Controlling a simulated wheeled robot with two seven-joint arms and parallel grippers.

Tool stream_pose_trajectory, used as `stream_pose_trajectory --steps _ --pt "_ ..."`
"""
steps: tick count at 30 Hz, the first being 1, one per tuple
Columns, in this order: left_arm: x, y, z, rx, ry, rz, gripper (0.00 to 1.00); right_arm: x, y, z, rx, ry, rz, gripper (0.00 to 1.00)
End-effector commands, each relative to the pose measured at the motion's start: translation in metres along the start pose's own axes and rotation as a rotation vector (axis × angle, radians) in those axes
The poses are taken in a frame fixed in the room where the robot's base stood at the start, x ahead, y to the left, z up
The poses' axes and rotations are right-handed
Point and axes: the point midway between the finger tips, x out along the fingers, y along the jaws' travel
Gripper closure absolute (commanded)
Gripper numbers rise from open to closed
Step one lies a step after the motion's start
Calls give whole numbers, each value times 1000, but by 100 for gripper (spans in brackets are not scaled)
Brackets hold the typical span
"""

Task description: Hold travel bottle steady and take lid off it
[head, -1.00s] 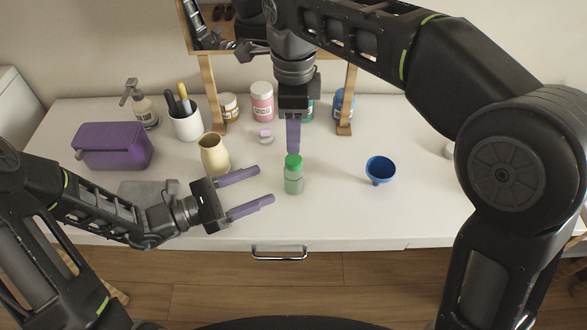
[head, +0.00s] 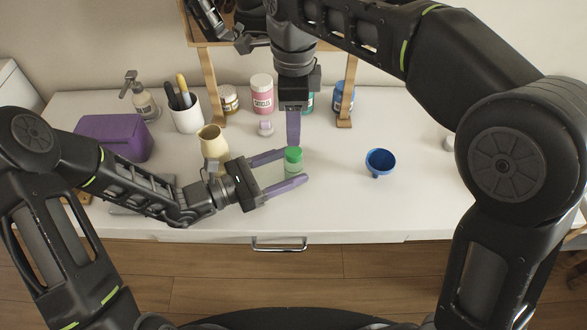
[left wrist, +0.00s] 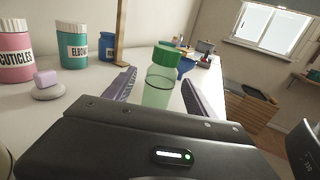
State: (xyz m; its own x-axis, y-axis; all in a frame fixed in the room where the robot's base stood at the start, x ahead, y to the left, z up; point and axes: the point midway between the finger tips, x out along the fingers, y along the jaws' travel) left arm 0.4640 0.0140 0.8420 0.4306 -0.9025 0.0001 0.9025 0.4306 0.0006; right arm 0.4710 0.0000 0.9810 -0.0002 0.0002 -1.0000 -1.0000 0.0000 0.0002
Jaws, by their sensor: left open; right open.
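The travel bottle (head: 292,168) stands upright on the white counter, clear green with a green lid (head: 293,154) on top. In the left wrist view the bottle (left wrist: 157,88) and its lid (left wrist: 167,57) show between the fingers. My left gripper (head: 285,171) is open, its purple fingers on either side of the bottle; I cannot tell whether they touch it. My right gripper (head: 293,128) is open and points down just above and behind the lid. Only one of its fingers shows clearly.
A blue funnel (head: 380,162) stands to the right. A cream vase (head: 212,143), a cup with brushes (head: 186,114), a purple box (head: 114,136) and a pump bottle (head: 142,98) are at left. A pink jar (head: 262,94) stands behind. The counter's right front is clear.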

Motion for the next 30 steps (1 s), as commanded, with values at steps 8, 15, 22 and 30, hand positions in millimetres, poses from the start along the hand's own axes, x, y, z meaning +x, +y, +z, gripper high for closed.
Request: stream_pose_trajectory --steps 8,15,22,30 --pt "0 0 0 0 0 0 39 0 0 0 0 0 0 50" --pt "0 0 0 -1 0 1 58 0 0 0 0 0 0 50" --pt "0 0 0 -1 0 1 77 0 0 0 0 0 0 50" --pt "0 0 0 -1 0 1 99 0 0 0 0 0 0 50"
